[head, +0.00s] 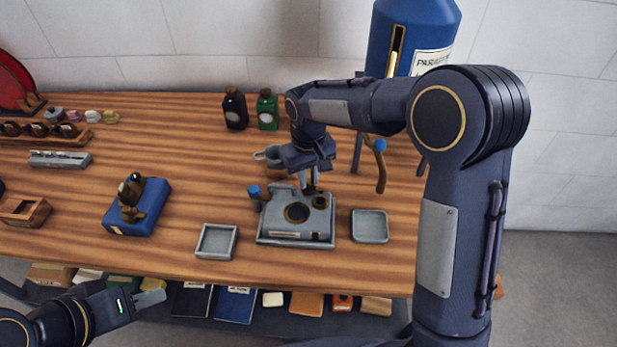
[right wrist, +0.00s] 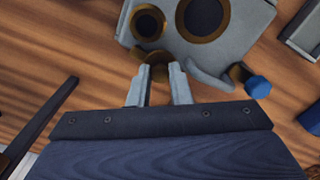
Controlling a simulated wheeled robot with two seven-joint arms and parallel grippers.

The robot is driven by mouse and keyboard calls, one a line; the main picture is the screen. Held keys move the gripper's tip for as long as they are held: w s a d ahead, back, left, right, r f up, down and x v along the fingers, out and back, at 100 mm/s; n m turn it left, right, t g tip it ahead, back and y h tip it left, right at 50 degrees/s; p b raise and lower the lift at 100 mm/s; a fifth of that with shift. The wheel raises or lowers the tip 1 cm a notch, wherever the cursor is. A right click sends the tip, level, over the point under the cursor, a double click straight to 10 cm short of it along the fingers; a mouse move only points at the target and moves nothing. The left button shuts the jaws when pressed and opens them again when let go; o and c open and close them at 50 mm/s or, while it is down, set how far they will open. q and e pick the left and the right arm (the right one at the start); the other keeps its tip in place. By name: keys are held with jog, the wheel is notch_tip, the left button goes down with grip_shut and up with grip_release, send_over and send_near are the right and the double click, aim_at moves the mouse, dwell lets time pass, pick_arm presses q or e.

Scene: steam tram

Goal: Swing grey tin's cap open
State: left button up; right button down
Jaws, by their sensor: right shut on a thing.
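The grey tin (head: 285,230) sits on the wooden table, a flat body with a large dark brass-rimmed round and a smaller one. Its top also shows in the right wrist view (right wrist: 245,38). A brass piece (right wrist: 155,68) sticks out at its edge, beside the smaller round; I cannot tell whether it is the cap or part of it. My right gripper (head: 312,186) reaches down at the tin's back edge. In the right wrist view its fingers (right wrist: 159,76) are shut on the brass piece. My left gripper (head: 150,297) hangs before the table's front edge, away from the tin.
A blue knob (head: 254,191) stands at the tin's left. Grey trays (head: 203,254) (head: 369,239) lie on both sides. A blue box (head: 150,217) with a brass object is further left. Dark (head: 235,112) and green (head: 268,112) bottles stand behind. A blue canister (head: 385,30) stands back right.

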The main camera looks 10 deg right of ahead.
aim_at(310, 179)
jog(key=shift+w+d+m, duration=0.15)
jog(key=shift+w+m, duration=0.15)
jog(key=shift+m, duration=0.9)
jog(key=c, duration=1.3)
grip_release()
notch_tip(310, 179, up, 8)
jog(key=shift+f, duration=0.1)
